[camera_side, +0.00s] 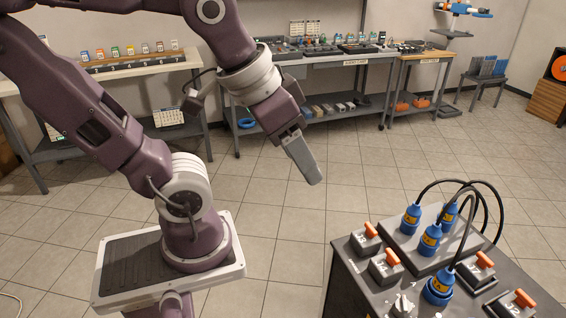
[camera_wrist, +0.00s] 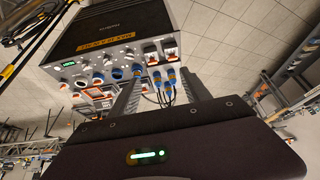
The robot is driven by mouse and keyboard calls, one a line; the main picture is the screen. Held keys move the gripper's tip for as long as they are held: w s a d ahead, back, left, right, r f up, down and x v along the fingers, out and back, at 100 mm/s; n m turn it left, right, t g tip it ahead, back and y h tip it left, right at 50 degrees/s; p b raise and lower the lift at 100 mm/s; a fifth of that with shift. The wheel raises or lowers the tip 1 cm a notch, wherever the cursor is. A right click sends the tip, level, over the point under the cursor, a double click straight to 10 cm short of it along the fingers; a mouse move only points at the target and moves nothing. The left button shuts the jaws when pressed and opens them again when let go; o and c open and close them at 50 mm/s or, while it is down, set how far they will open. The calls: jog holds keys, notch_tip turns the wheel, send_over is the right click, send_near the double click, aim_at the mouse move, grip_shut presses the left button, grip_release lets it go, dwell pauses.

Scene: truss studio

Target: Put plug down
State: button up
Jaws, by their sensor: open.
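Several blue plugs with yellow bands and black cables stand upright on the grey unit at lower right in the side view. One plug (camera_side: 438,289) is nearest the camera. A second plug (camera_side: 430,240), a third plug (camera_side: 410,219) and another behind stand on a raised grey plate (camera_side: 405,243). My gripper (camera_side: 313,180) is in the air, left of and above the unit, clear of the plugs. In the wrist view its fingers (camera_wrist: 160,84) are apart, with blue plugs (camera_wrist: 171,78) seen beyond them. Nothing shows held.
Orange-handled switches (camera_side: 385,266) surround the plugs on the unit (camera_side: 349,290). A grey knob (camera_side: 402,306) is at its front. Cables arch above the plugs. Workbenches (camera_side: 340,60) line the back wall; the tiled floor between is clear.

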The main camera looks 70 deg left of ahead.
jog(key=shift+o, duration=0.4)
jog(key=s, duration=0.3)
jog(key=shift+d+f, duration=0.25)
jog(key=shift+f, duration=0.1)
